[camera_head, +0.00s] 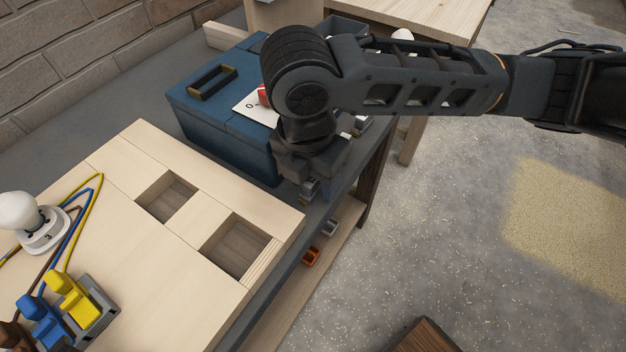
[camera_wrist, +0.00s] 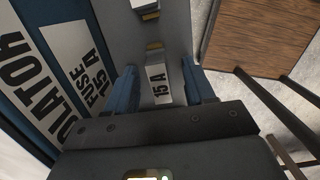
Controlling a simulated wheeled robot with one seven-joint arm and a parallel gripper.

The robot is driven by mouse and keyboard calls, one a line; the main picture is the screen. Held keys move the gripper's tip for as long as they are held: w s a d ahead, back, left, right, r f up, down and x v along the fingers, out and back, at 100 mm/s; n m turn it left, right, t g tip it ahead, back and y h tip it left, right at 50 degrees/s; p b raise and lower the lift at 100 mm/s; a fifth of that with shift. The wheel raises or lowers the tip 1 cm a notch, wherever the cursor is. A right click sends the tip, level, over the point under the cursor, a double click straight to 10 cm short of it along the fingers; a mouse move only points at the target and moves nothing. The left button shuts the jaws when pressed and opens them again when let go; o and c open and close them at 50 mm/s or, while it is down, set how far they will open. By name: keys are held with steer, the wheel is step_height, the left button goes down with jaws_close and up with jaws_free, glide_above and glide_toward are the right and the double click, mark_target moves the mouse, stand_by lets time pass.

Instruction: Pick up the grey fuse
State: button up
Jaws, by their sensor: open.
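In the wrist view a grey fuse (camera_wrist: 157,68) with a white "15 A" label and a brass contact lies between the two blue fingers of my gripper (camera_wrist: 159,72). The fingers are open, with a gap showing on each side of the fuse. In the head view my gripper (camera_head: 312,190) points down beside the right end of the blue box (camera_head: 235,147), over the edge of the dark bench. My wrist and gripper hide most of the fuse there.
A wooden board (camera_head: 125,160) with two square recesses, a bulb (camera_head: 20,212) and coloured wires lies at left. A lower shelf (camera_head: 290,303) holds an orange-red piece (camera_head: 311,257) and a grey piece (camera_head: 330,227). A brown wooden top (camera_wrist: 268,35) stands right of the bench.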

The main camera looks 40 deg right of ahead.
steer(key=shift+c, duration=0.5)
steer(key=c, duration=0.7)
